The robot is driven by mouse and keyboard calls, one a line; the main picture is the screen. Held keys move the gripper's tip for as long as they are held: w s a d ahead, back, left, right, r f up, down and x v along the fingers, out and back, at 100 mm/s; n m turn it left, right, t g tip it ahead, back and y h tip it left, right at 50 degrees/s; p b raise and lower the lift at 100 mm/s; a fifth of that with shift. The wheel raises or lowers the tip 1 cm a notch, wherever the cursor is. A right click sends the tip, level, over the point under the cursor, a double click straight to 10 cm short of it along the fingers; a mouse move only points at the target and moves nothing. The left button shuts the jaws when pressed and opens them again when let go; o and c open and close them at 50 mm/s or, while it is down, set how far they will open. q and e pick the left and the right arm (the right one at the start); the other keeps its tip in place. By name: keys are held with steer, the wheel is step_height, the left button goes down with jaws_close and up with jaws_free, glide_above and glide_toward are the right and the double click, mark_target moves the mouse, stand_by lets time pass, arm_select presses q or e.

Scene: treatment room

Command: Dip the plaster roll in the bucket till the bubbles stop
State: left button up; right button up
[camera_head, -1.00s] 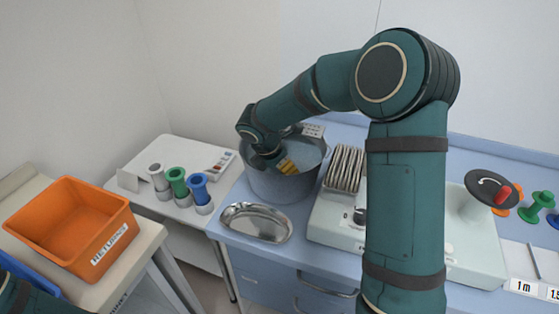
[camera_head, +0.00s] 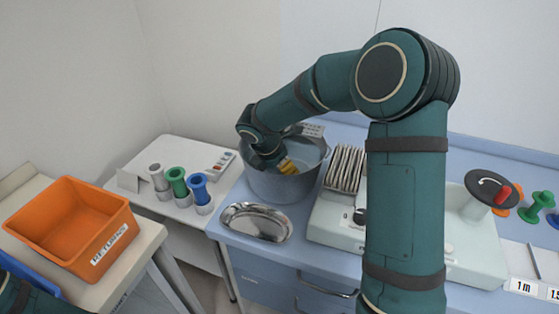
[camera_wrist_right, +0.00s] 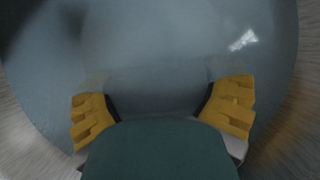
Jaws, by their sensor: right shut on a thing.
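The grey metal bucket (camera_head: 283,187) stands on the blue counter, with bluish water (camera_head: 306,155) in it. My right gripper (camera_head: 287,166) reaches down inside the bucket, its yellow fingers at the water. In the right wrist view the fingers of my right gripper (camera_wrist_right: 162,108) are apart, shut on a pale, dim shape (camera_wrist_right: 155,85) between them, seemingly the plaster roll under the water. Its outline is blurred, and the head view hides it. I make out no distinct bubbles. Only a piece of my left arm shows at the lower left; its gripper is out of view.
A steel kidney dish (camera_head: 256,222) lies before the bucket. Grey, green and blue spools (camera_head: 177,182) stand left on a white table. An orange bin (camera_head: 70,226) is farther left.

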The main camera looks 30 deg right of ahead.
steer(key=shift+s+a+f, duration=0.1)
steer(key=shift+a+f, duration=0.15)
steer(key=shift+a, duration=0.1)
steer(key=shift+r+p, duration=0.85)
steer(key=shift+a+r+p, duration=0.1)
steer(key=shift+r+p, duration=0.55)
steer(key=shift+r, duration=0.6)
steer(key=shift+d+r+p, duration=0.2)
steer(key=shift+r+p, duration=0.45)
steer(key=shift+p, duration=0.25)
steer(key=shift+r+p, duration=0.6)
steer(key=shift+r, duration=0.15)
step_height(320, 180, up, 10)
steer(key=p, duration=0.9)
steer(key=shift+r, duration=0.25)
